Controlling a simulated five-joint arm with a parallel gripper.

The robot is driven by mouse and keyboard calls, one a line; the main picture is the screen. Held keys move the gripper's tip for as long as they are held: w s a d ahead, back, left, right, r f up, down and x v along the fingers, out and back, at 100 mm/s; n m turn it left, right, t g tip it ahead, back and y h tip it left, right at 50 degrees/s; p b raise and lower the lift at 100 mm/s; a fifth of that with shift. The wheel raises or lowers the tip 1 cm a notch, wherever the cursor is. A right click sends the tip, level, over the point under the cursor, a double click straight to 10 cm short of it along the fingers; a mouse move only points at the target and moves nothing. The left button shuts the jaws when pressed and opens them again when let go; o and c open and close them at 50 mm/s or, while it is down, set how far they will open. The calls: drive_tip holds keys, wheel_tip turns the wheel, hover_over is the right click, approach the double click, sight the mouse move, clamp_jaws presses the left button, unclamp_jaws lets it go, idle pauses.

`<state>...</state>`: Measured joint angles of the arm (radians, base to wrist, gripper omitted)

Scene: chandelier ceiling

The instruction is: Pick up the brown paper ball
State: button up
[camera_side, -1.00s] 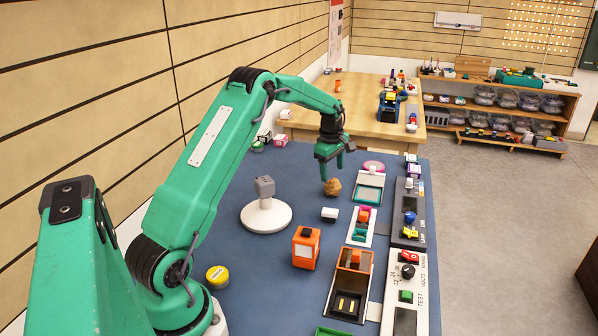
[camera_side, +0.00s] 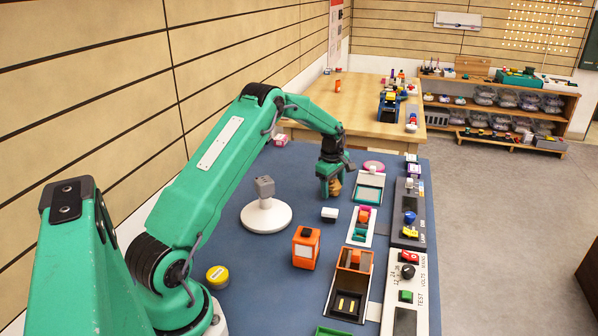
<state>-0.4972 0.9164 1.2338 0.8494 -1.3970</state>
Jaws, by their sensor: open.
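The brown paper ball (camera_side: 334,187) sits on the blue table top (camera_side: 290,172), toward its far side. My gripper (camera_side: 330,188) points down over it, with its green fingers on either side of the ball as seen here. The fingers hide part of the ball. The jaws are open, and whether a finger touches the ball cannot be told.
A small white block (camera_side: 329,214) lies in front of the ball. A white round stand with a grey block (camera_side: 265,208) is to the left. An orange box (camera_side: 305,247) stands nearer. Trays such as the teal-rimmed one (camera_side: 369,194) line the right.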

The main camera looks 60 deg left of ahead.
sight(334, 180)
drive_tip(key=shift+f, duration=0.2)
drive_tip(key=shift+c, duration=0.2)
drive_tip(key=c, duration=0.7)
drive_tip(key=shift+r, duration=0.85)
wheel_tip(334, 180, up, 2)
drive_tip(key=shift+r, duration=0.25)
drive_tip(key=d+r, duration=0.2)
drive_tip(key=d, duration=0.2)
drive_tip(key=d+r, duration=0.2)
drive_tip(key=d, duration=0.1)
drive_tip(key=d+r, duration=0.2)
drive_tip(key=d, duration=0.2)
drive_tip(key=shift+s+d+r, duration=0.25)
drive_tip(key=shift+d+r, duration=0.05)
drive_tip(key=shift+r, duration=0.1)
